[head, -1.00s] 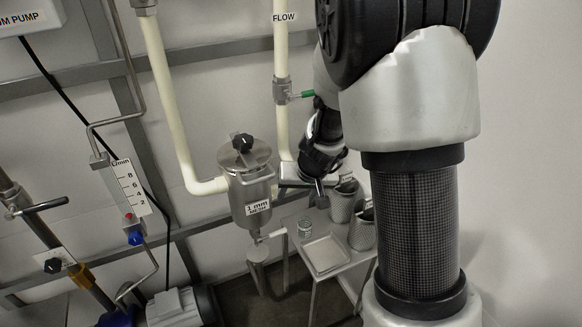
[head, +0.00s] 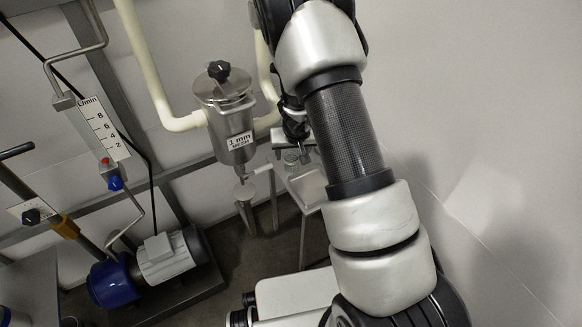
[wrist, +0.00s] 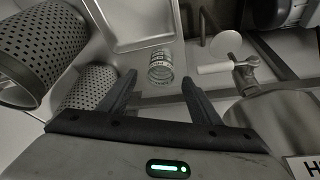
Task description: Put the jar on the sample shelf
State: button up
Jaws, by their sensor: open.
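A small clear glass jar with a label (wrist: 160,67) stands on a grey stand beside a metal tray. In the head view the jar (head: 291,157) shows just below my gripper (head: 297,132), partly hidden by it. In the wrist view my gripper (wrist: 158,80) is open, with its two dark fingers apart and pointing toward the jar. The jar appears beyond the fingertips, in line with the gap, and nothing is held. I cannot make out which surface is the sample shelf.
A shallow metal tray (wrist: 130,22) lies beside the jar. Perforated metal baskets (wrist: 42,50) stand close on the left in the wrist view. A strainer vessel marked 1 mm mesh (head: 228,120) with a valve handle (wrist: 228,66) is near. A pump motor (head: 172,256) sits on the floor.

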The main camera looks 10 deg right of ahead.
aim_at(291, 157)
jog(key=shift+b+x, duration=0.3)
jog(key=shift+x, duration=2.5)
jog(key=shift+w+a+r, duration=0.1)
jog(key=shift+r, duration=0.05)
jog(key=shift+c, duration=0.2)
jog(key=c, duration=1.3)
